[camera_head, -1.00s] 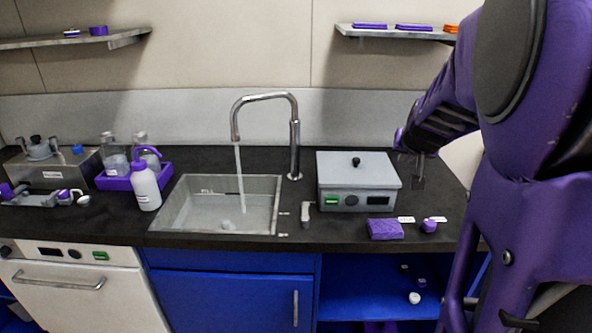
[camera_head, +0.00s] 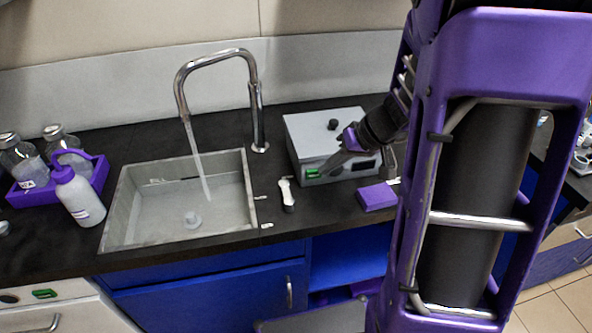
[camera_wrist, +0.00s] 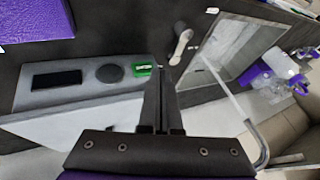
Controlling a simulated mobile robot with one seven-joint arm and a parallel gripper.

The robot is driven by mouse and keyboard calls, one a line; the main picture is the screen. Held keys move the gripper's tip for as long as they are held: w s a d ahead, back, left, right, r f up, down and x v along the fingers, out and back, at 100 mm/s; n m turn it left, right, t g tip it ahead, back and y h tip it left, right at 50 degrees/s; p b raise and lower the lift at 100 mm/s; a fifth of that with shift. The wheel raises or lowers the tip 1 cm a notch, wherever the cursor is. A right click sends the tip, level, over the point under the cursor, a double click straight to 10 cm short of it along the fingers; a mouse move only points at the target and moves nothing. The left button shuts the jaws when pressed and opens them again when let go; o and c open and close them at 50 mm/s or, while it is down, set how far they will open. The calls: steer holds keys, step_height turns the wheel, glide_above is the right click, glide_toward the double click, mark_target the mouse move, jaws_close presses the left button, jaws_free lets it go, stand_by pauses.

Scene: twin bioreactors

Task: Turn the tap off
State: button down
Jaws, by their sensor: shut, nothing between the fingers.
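The silver tap (camera_head: 257,95) arches over the sink and a stream of water (camera_head: 197,160) runs from its spout into the basin. A small pale lever (camera_head: 286,190) stands on the counter just right of the sink; it also shows in the wrist view (camera_wrist: 181,46), beyond my fingertips. The sink (camera_head: 140,225) is a grey basin set into the dark counter. My gripper (camera_head: 328,170) is shut and empty in front of the grey box, to the right of the lever and apart from it. Its closed fingers show in the wrist view (camera_wrist: 160,75), pointing towards the lever side.
A purple sponge (camera_head: 376,197) lies on the counter to the right. A wash bottle (camera_head: 78,197) and a purple caddy (camera_head: 98,172) with bottles stand left of the sink.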

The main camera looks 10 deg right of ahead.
mark_target(287, 196)
steer(key=shift+w+a+y, duration=0.25)
steer(key=shift+a+y, duration=0.05)
steer(key=shift+a, duration=0.15)
steer(key=b+x, duration=0.1)
steer(key=x, duration=0.9)
steer(key=shift+w+d, duration=0.1)
